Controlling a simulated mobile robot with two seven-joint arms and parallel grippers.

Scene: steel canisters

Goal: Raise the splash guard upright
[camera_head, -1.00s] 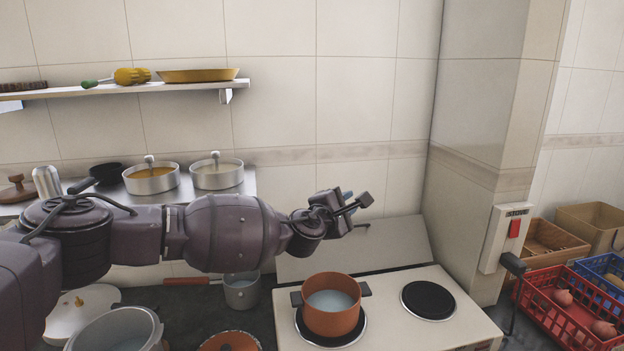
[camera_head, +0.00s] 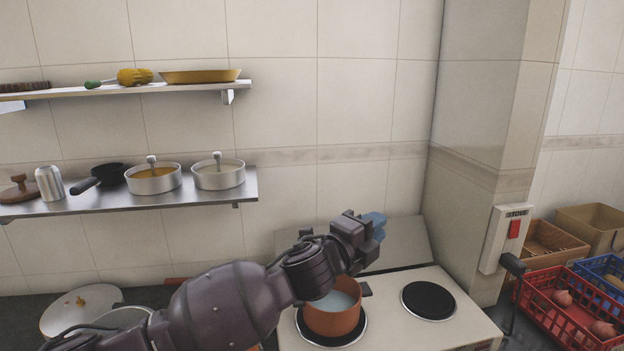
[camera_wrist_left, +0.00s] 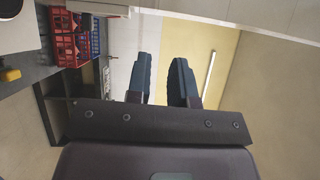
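The splash guard (camera_head: 405,240) is the pale flat panel along the back edge of the white stove (camera_head: 440,326). It leans back at a slant towards the tiled wall, and its left part is hidden by my arm. My left gripper (camera_head: 379,224) is in front of the panel's upper edge, above the orange pot; I cannot tell if it touches the panel. In the left wrist view its two dark fingers (camera_wrist_left: 161,80) stand apart with nothing between them. My right gripper is not in view.
The orange pot (camera_head: 334,318) with pale liquid sits on the left burner, just below my left wrist. The right burner (camera_head: 428,300) is bare. A wall pillar and switch box (camera_head: 502,240) stand right of the stove. A steel shelf (camera_head: 215,198) with pots is at left.

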